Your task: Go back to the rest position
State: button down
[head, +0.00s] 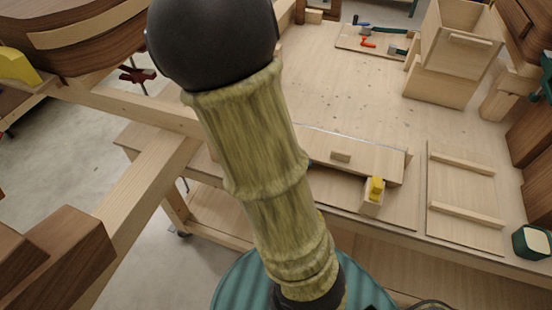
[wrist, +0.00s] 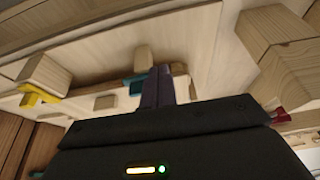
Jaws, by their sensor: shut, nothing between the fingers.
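My gripper (wrist: 158,72) shows in the wrist view, its two dark fingers together with nothing between them. The fingers point toward pale wooden boards and blocks, apparently without holding any. In the head view my arm rises through the middle of the picture and hides part of the bench, and the gripper itself is not seen there.
A wooden workbench (head: 352,105) bears a tool board (head: 372,42), a wooden box (head: 440,80), a low block with a yellow piece (head: 375,190) and a slatted panel (head: 465,190). Wooden beams (head: 150,185) stand at the left. A dark green cup-like thing (head: 532,242) sits at the right.

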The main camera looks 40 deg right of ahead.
jog(key=a+r+n+y, duration=0.1)
jog(key=a+r+n, duration=0.1)
jog(key=a+n, duration=0.3)
jog(key=a+r+n+y, duration=0.2)
jog(key=a+n, duration=0.4)
jog(key=a, duration=0.3)
jog(key=shift+s+a+r, duration=0.15)
jog(key=shift+s+r, duration=0.15)
jog(key=shift+s, duration=0.1)
jog(key=shift+w+a, duration=0.1)
jog(key=shift+a, duration=0.05)
